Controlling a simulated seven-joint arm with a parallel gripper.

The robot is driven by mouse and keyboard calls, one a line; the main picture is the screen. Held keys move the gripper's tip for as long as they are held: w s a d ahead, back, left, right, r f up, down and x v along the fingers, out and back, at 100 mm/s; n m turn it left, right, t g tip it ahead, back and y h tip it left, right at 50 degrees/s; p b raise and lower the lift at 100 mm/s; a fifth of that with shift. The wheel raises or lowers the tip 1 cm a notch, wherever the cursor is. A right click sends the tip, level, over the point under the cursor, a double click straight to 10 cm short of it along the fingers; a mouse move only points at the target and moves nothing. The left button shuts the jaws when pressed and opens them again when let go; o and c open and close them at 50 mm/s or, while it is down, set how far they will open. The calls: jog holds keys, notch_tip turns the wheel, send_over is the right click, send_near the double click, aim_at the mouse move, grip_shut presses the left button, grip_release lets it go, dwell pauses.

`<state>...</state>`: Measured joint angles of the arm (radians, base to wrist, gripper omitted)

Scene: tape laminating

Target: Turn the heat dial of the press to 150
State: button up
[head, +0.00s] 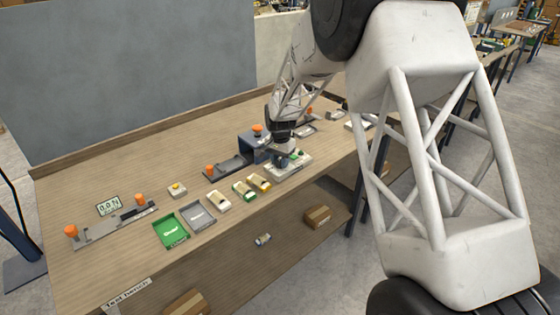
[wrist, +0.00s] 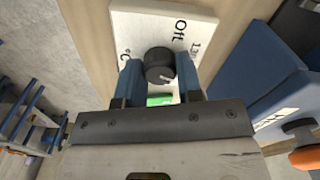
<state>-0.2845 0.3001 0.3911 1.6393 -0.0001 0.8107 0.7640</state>
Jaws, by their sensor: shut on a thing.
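The heat dial (wrist: 159,66) is a round dark knob on a white panel (wrist: 145,28) in the wrist view. The panel's markings "Off", a partly cut number beginning with 1, and "°C" are visible; the rest of the scale is hidden. My gripper (wrist: 160,82) has its two blue fingers on either side of the dial, shut on it. In the head view my gripper (head: 284,150) is low over the panel (head: 284,175), and the dial is hidden. The blue press (head: 250,146) stands beside it.
On the bench (head: 90,190), a grey fixture with orange knobs (head: 110,228), a green tray (head: 170,232), a grey tray (head: 198,217) and several small packs (head: 244,190) lie left of my gripper. The bench's front edge is close to the panel.

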aim_at(280, 161)
jog(key=shift+m, duration=0.6)
jog(key=o, duration=0.9)
jog(key=shift+r, duration=0.15)
jog(key=shift+r, duration=3.8)
jog(key=shift+s+d, duration=0.1)
